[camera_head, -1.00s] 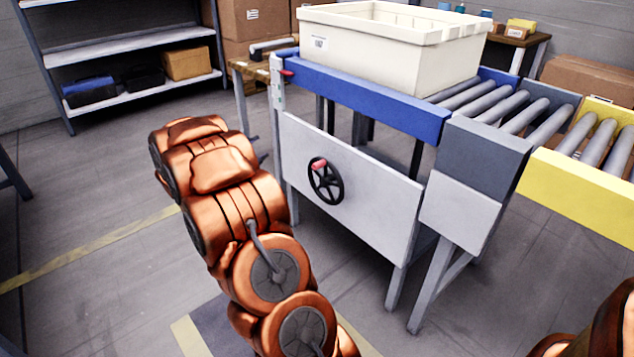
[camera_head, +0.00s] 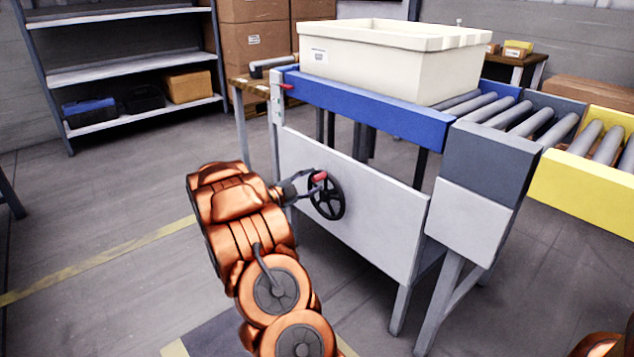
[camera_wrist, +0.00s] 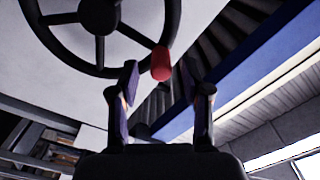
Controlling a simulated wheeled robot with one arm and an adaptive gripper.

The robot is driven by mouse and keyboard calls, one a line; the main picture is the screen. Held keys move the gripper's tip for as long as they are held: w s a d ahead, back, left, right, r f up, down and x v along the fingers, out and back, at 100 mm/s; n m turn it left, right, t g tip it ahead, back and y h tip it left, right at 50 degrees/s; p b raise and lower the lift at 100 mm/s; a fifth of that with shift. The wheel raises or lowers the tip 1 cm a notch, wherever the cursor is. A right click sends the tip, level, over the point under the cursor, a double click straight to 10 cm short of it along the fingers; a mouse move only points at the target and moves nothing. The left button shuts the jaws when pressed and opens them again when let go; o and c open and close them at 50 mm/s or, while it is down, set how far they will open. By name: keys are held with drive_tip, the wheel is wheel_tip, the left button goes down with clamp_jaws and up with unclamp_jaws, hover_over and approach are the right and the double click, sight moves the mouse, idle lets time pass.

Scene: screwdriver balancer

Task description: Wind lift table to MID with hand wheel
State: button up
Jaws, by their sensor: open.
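The black hand wheel (camera_head: 327,197) is on the grey front panel (camera_head: 375,215) of the lift table. Its red knob (camera_head: 319,176) is at the upper left of the rim. My gripper (camera_head: 307,182) is at the wheel's left side, close to the knob. In the wrist view, the red knob (camera_wrist: 161,63) stands just ahead of and between the two fingertips of my gripper (camera_wrist: 160,82). The fingers are apart and not closed on it. The lift table's blue top frame (camera_head: 370,108) carries a cream crate (camera_head: 375,75). A small red pointer (camera_head: 287,86) shows at the table's left post.
A roller conveyor with a yellow side (camera_head: 580,190) adjoins the table at the right. A shelf rack (camera_head: 130,72) stands at the back left, and brown boxes (camera_head: 255,35) are behind the table. The floor at the left is clear.

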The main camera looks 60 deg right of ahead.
drive_tip(key=shift+x, duration=1.25)
clamp_jaws()
drive_tip(key=shift+d, duration=0.1)
